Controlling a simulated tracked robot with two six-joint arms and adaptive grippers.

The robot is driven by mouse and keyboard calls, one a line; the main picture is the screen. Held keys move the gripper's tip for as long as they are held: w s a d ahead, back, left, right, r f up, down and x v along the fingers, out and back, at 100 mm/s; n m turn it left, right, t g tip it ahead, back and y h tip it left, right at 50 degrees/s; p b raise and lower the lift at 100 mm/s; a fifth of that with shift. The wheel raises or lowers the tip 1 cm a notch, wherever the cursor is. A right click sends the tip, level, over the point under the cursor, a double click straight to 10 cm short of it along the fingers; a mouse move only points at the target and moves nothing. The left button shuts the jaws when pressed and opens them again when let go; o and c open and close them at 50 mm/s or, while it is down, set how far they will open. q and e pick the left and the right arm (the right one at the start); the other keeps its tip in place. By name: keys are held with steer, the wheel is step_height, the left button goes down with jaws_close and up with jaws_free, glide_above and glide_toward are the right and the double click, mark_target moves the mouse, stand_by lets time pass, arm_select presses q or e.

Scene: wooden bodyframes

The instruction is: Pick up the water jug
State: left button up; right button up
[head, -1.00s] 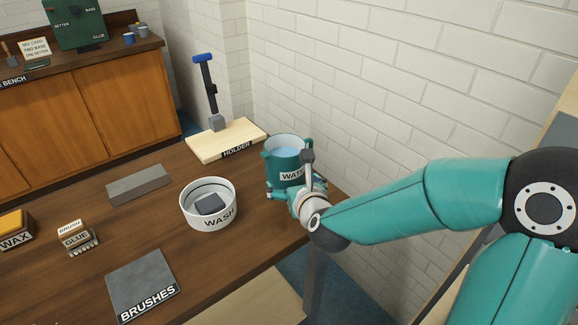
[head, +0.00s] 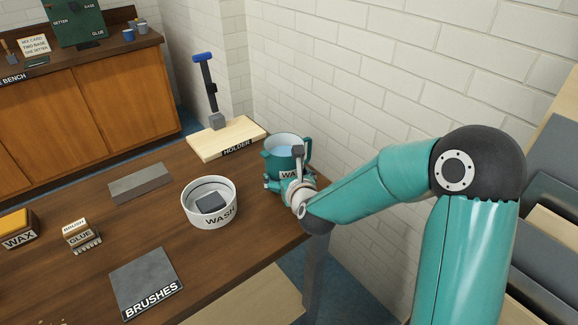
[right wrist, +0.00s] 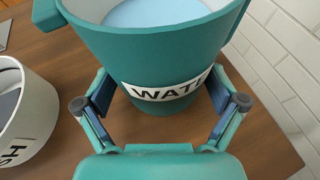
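The water jug (head: 287,153) is a teal jug with pale blue water inside and a white label. It is at the right end of the brown table in the head view, its handle on the right. The right wrist view shows the jug (right wrist: 150,55) close up, with the label facing my right gripper (right wrist: 160,98). The two fingers lie on opposite sides of the lower body, and their pads appear to press against it. In the head view my right gripper (head: 287,185) covers the jug's lower front. Whether the base touches the table is hidden. My left gripper is out of view.
The white WASH bowl (head: 226,214) stands just left of the jug. The wooden HOLDER block (head: 202,149) with a blue-topped tool is behind it. A white brick wall (head: 400,80) rises close on the right. The grey BRUSHES mat (head: 145,280) lies at the front.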

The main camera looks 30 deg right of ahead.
steer(key=c, duration=1.1)
steer(key=shift+r, duration=0.1)
steer(key=shift+c, duration=0.2)
steer(key=shift+w+r, duration=0.1)
steer(key=shift+r, duration=0.75)
step_height(320, 180, up, 18)
steer(key=p, duration=0.5)
steer(key=shift+r, duration=0.2)
